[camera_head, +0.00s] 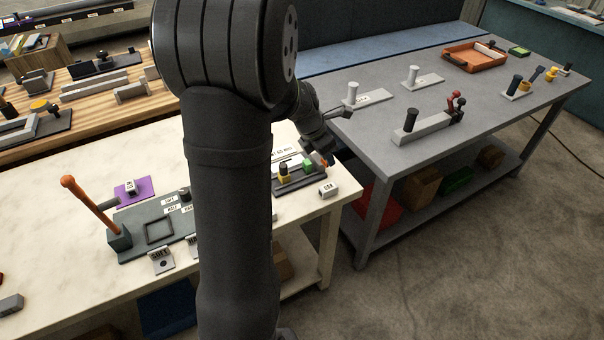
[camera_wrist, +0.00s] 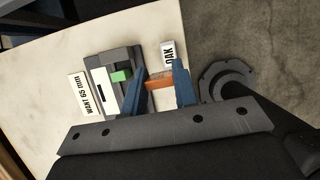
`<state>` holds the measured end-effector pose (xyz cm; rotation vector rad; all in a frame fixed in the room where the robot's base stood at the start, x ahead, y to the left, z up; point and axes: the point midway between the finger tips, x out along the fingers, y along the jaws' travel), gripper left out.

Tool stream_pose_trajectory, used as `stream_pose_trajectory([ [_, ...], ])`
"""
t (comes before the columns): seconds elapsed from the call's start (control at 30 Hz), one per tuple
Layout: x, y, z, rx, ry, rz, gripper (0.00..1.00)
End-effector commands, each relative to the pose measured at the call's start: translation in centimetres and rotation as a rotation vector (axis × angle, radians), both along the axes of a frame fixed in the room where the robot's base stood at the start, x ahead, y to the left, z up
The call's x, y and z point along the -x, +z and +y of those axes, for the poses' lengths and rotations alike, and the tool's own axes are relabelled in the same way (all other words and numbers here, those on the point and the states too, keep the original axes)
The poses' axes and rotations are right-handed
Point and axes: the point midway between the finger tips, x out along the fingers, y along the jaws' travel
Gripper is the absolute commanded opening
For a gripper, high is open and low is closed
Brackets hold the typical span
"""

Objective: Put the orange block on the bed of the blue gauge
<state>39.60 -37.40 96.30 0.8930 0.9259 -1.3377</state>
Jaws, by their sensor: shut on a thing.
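My gripper (camera_wrist: 160,82) is shut on the orange block (camera_wrist: 159,85), which sits crosswise between its two blue-grey fingers. In the head view the orange block (camera_head: 324,161) shows small at the end of my arm. A dark grey gauge (camera_wrist: 128,55) lies just left of my gripper in the wrist view, with a green block (camera_wrist: 121,76) and a pale strip on it. The left finger covers part of its right side. No plainly blue gauge shows. I cannot tell the orange block's height above the table.
A small block marked OAK (camera_wrist: 168,54) stands close to the right finger. The cream table (camera_head: 70,275) ends just right of the gauge. A grey bench (camera_head: 385,165) stands beyond a gap.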

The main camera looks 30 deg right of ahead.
Motion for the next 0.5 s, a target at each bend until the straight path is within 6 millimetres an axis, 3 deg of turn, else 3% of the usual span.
stream_pose_trajectory([
  [0.17, 0.5, -0.5, -0.5, 0.0, -0.036, 0.0, 0.02],
  [0.5, -6.2, -4.8, 2.6, 0.001, -0.032, 0.002, 0.02],
])
